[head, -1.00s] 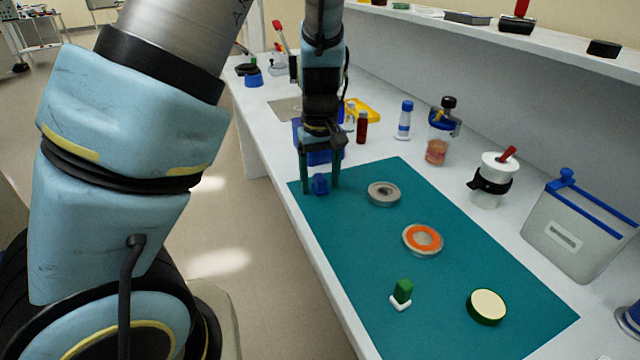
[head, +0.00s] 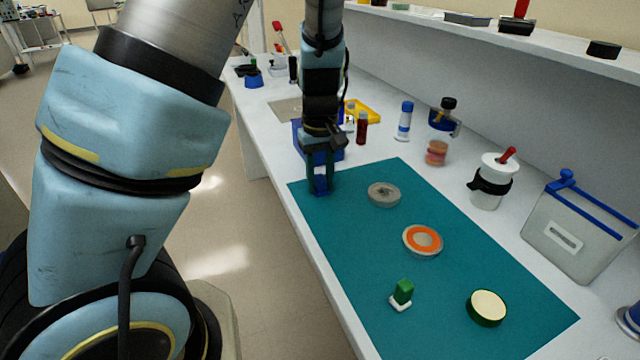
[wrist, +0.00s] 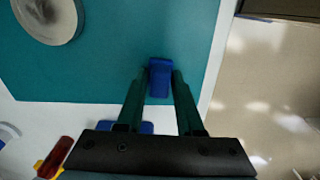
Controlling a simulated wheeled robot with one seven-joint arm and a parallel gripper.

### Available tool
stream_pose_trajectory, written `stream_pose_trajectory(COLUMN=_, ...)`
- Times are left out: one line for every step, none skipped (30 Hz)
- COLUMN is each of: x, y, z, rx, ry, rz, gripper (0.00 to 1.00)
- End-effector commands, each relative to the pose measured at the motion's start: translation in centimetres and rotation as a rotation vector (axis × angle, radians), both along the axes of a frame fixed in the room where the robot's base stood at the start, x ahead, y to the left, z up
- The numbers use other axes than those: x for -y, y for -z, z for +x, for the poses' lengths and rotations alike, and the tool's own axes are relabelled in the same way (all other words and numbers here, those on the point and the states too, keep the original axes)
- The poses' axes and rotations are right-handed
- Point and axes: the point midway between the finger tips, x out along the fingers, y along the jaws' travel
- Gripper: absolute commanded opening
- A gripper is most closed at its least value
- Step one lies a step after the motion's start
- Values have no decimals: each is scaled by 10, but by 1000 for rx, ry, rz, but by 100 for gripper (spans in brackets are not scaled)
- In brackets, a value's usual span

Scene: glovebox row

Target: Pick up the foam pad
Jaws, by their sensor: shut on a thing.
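A small blue block (head: 321,185) lies at the far left corner of the teal mat (head: 350,220). It is the likeliest foam pad, though its material cannot be made out. My gripper (head: 320,190) points down over it with its green fingers drawn in on either side. In the wrist view the blue block (wrist: 160,76) sits between the two fingertips (wrist: 159,84), and the gripper is shut on it. The block appears at mat level; I cannot tell if it is clear of the surface. The fingers partly hide it in the head view.
On the mat are a grey disc (head: 384,194), an orange-ringed disc (head: 422,240), a green block on a white base (head: 402,295) and a green-rimmed round (head: 487,307). A blue bin (head: 302,142) stands behind my gripper. Bottles and a white jar (head: 490,182) line the right.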

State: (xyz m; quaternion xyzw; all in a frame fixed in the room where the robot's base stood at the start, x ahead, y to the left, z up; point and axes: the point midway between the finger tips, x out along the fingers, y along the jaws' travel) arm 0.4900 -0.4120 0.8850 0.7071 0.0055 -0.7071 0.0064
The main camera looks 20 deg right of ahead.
Motion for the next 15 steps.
stream_pose_trajectory(x=0, y=0, z=0, rx=0, ry=0, rz=0, gripper=0)
stream_pose_trajectory(x=0, y=-1, z=0, rx=0, ry=0, rz=0, gripper=0)
stream_pose_trajectory(x=0, y=-2, z=0, rx=1, ry=0, rz=-1, gripper=0)
stream_pose_trajectory(x=1, y=-4, z=0, rx=1, ry=0, rz=-2, gripper=0)
stream_pose_trajectory(x=1, y=-7, z=0, rx=1, ry=0, rz=-2, gripper=0)
stream_pose_trajectory(x=1, y=-12, z=0, rx=1, ry=1, rz=-3, gripper=0)
stream_pose_trajectory(x=1, y=-17, z=0, rx=2, ry=2, rz=-3, gripper=0)
stream_pose_trajectory(x=1, y=-22, z=0, rx=2, ry=1, rz=-4, gripper=0)
stream_pose_trajectory(x=1, y=-30, z=0, rx=2, ry=2, rz=-3, gripper=0)
stream_pose_trajectory(x=1, y=-36, z=0, rx=3, ry=2, rz=-5, gripper=0)
stream_pose_trajectory(x=1, y=-42, z=1, rx=3, ry=2, rz=-5, gripper=0)
stream_pose_trajectory(x=2, y=-51, z=1, rx=3, ry=2, rz=-5, gripper=0)
stream_pose_trajectory(x=1, y=-57, z=0, rx=3, ry=2, rz=-4, gripper=0)
stream_pose_trajectory(x=1, y=-62, z=0, rx=2, ry=2, rz=-5, gripper=0)
stream_pose_trajectory(x=1, y=-70, z=0, rx=2, ry=2, rz=-4, gripper=0)
